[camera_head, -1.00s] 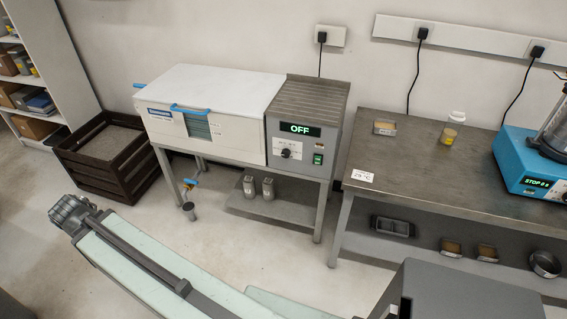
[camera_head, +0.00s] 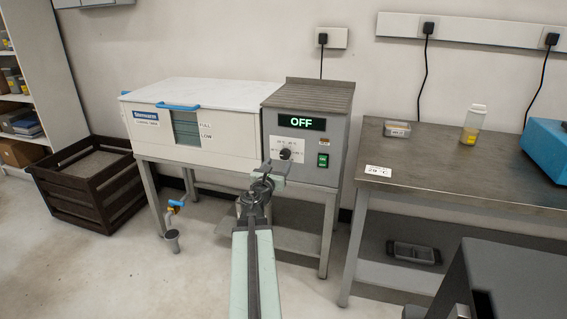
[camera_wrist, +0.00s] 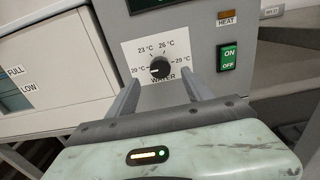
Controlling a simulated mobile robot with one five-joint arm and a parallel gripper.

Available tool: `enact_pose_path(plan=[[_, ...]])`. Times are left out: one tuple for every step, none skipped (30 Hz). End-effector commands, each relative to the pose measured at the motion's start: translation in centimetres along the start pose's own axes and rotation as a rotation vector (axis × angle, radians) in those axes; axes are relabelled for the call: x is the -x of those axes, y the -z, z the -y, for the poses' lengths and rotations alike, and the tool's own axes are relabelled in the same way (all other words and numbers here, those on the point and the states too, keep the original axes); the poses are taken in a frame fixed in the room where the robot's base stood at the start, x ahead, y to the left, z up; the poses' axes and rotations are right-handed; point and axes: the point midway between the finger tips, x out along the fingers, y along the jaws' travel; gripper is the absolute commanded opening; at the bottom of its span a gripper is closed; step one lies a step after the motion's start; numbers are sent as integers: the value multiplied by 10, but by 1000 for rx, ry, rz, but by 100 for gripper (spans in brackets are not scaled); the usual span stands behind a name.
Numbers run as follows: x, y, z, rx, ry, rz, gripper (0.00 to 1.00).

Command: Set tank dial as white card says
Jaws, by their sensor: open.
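The tank dial is a black knob (camera_wrist: 160,67) on a white plate marked 20, 23, 26 and 29 °C, with WATER below. It also shows in the head view (camera_head: 285,154) on the tank's grey control box. Its pointer direction is hard to make out. My gripper (camera_wrist: 162,82) is open and empty, its two fingers below and either side of the knob in the wrist view. In the head view my gripper (camera_head: 268,172) is just in front of the control box. The white card (camera_head: 378,171) lies on the bench's front left corner; its number is too small to read surely.
The display (camera_head: 301,122) reads OFF. A green ON/OFF switch (camera_wrist: 228,57) sits right of the dial, under a HEAT label. The white tank (camera_head: 190,95) is left of the control box. The metal bench (camera_head: 450,165) stands to the right, with a gap between.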

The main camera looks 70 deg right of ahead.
Motion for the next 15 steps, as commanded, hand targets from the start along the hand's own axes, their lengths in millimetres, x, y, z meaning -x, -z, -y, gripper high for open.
enact_pose_path(plan=[[-5,-1,0,-1,0,0,59],[-8,-1,-1,-2,0,0,59],[-13,0,-1,-2,0,0,59],[-17,0,-1,-3,0,-1,59],[-22,0,-1,-3,1,-1,59],[-30,0,-1,-3,1,-1,59],[-36,0,-1,-4,2,-1,59],[-42,0,-1,-4,2,-1,59],[-50,0,-1,-4,2,-1,59],[-56,0,-1,-4,2,-1,59],[-61,0,-2,-5,1,-1,59],[-67,0,-2,-5,1,-1,59],[-71,0,-2,-5,1,-1,59],[-73,0,-2,-5,1,-1,59],[-76,0,-1,-5,1,-1,59]])
